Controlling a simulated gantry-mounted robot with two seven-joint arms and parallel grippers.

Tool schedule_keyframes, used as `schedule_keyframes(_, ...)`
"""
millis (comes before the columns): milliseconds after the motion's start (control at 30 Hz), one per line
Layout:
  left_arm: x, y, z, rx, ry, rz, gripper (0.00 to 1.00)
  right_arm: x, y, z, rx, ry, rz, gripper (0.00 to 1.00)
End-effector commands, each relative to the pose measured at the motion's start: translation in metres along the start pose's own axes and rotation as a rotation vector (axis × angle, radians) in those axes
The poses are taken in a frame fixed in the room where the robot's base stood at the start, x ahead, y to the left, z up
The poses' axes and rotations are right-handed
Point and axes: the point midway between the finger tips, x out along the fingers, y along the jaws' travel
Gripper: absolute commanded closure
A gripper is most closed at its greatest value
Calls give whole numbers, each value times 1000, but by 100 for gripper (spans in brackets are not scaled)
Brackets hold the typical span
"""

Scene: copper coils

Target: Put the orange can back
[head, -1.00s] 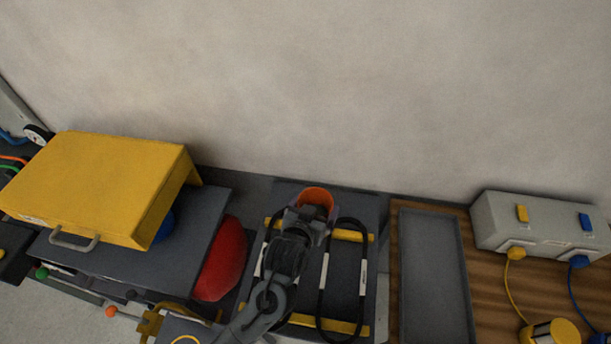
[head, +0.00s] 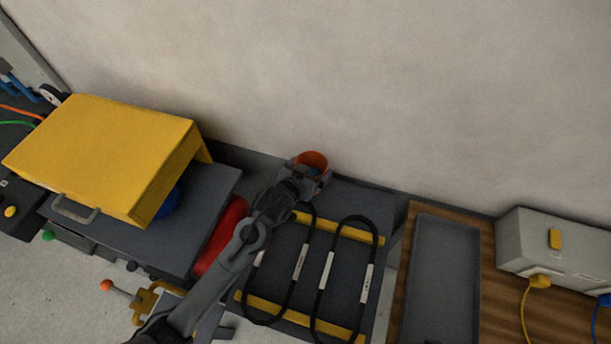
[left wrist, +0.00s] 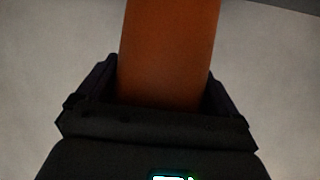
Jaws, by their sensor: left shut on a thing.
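My left gripper (head: 308,178) is shut on the orange can (head: 313,159), near the wall at the back of the bench. The can's round orange rim shows in the head view, and the gripper covers much of the rest. In the left wrist view the can (left wrist: 168,50) stands between the two fingers (left wrist: 160,95) against a plain pale background. I cannot tell whether the can touches a surface. My right gripper is in neither view.
A rack with yellow bars (head: 340,228) holds two black loops below the gripper. A grey tray (head: 440,285) lies on the wooden top at right, beside a grey box (head: 555,250) with cables. A yellow cover (head: 105,155), a blue object (head: 170,204) and a red object (head: 222,232) are at left.

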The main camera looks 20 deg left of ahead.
Motion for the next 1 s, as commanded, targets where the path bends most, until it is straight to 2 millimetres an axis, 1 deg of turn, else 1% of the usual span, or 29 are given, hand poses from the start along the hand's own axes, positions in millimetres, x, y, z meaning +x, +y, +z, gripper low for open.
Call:
schedule_keyframes(33, 4, -7, 2, 0, 2, -1, 55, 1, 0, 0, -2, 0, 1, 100)
schedule_keyframes(100, 7, -14, 5, 0, 3, -2, 55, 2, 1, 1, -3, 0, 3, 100)
schedule_keyframes(233, 10, -20, 8, -1, 3, 0, 55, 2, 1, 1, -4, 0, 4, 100)
schedule_keyframes(367, 13, -22, 12, -1, 2, 0, 55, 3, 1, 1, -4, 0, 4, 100)
schedule_keyframes(467, 17, -21, 20, -1, 2, 1, 55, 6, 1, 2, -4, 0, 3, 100)
schedule_keyframes(600, 25, -21, 37, 0, 1, 1, 55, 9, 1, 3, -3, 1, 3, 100)
schedule_keyframes(700, 28, -21, 44, 0, 3, 1, 55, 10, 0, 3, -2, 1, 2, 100)
schedule_keyframes(1000, 28, -21, 44, -1, 4, 0, 55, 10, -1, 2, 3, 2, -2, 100)
